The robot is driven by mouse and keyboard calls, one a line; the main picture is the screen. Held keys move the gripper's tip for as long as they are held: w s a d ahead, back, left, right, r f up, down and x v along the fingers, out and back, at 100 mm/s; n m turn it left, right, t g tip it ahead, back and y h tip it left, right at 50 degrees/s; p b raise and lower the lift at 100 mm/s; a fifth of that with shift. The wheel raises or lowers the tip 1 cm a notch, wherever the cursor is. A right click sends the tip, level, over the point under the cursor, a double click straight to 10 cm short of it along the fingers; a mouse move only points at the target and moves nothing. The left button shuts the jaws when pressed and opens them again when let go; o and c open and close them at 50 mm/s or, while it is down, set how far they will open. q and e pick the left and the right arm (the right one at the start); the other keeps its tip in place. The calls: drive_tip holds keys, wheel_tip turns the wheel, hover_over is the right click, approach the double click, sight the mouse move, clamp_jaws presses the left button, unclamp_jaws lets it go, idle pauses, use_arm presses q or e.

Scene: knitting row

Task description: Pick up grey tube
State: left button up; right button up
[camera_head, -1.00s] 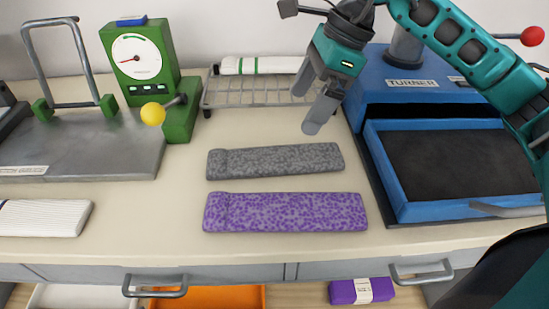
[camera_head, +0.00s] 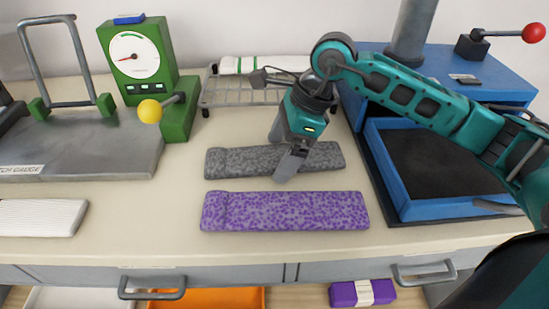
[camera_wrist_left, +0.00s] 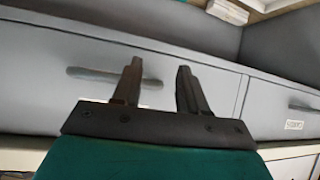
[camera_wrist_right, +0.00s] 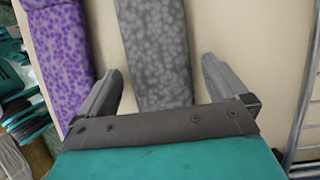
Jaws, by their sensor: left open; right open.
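The grey tube (camera_head: 235,161) is a flat, speckled knitted piece lying on the worktop, behind a purple speckled tube (camera_head: 285,211). My right gripper (camera_head: 281,163) is over the middle of the grey tube and hides part of it. In the right wrist view, the grey tube (camera_wrist_right: 157,50) runs between the two spread fingers (camera_wrist_right: 160,92), with the purple tube (camera_wrist_right: 62,45) outside the left finger. The right gripper is open and holds nothing. My left gripper (camera_wrist_left: 157,80) shows only in its own wrist view, open and empty, in front of grey drawer fronts.
A wire rack (camera_head: 235,90) with a white green-striped piece (camera_head: 238,66) stands behind. A blue machine (camera_head: 400,212) with a dark tray is at right. A green gauge (camera_head: 138,60) and a white ribbed piece (camera_head: 40,217) are at left.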

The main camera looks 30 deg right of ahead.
drive_tip(key=shift+c, duration=0.4)
drive_tip(key=c, duration=1)
drive_tip(key=shift+o, duration=0.2)
drive_tip(key=shift+r, duration=0.15)
